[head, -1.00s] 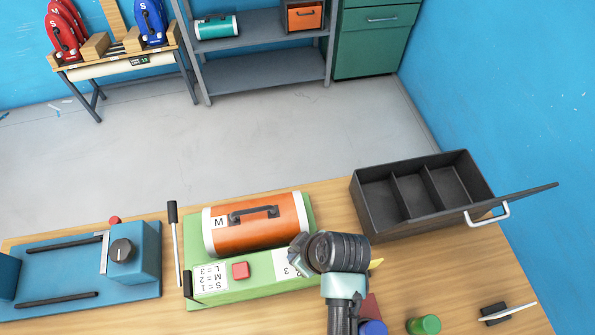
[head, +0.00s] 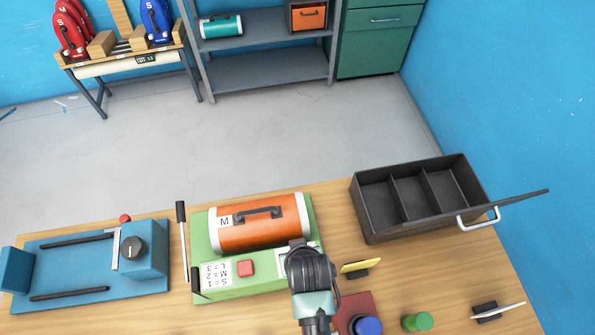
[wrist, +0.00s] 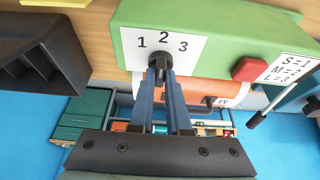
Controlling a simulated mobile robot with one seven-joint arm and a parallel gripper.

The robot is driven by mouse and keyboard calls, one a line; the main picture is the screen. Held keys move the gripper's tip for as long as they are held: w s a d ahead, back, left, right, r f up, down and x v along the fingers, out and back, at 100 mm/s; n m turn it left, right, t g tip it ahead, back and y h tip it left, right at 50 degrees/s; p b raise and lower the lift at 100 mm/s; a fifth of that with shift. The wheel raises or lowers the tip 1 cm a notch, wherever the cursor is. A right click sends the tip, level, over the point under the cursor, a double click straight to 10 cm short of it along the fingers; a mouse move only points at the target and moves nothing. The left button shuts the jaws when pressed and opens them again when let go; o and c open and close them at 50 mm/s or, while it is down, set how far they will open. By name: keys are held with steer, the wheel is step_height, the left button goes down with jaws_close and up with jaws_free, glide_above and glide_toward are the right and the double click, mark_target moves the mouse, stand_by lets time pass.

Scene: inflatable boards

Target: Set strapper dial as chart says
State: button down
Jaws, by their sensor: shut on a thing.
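The green strapper (head: 270,284) stands on the bench with an orange case (head: 258,232) marked M lying on it. Its chart (head: 217,272) reads S=1, M=2, L=3; the chart also shows in the wrist view (wrist: 291,70). The black dial (wrist: 160,60) sits on a white plate numbered 1, 2, 3 (wrist: 188,46). My gripper (wrist: 161,72) is shut on the dial, its fingers below the number 2. The fingers cover much of the dial, so I cannot tell its exact setting. In the head view, my gripper (head: 298,244) hides the dial.
A red button (head: 245,268) and a black-handled lever (head: 182,240) are on the strapper's left part. A blue machine (head: 90,265) stands left. An open black divided box (head: 418,198) is at right. Blue (head: 367,326) and green (head: 417,321) knobs and a yellow piece (head: 360,267) lie nearby.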

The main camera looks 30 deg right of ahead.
steer(key=shift+r, duration=0.1)
stand_by(0.3)
steer(key=c, duration=0.9)
jaws_free()
steer(key=b+v, duration=0.2)
steer(key=v, duration=1.1)
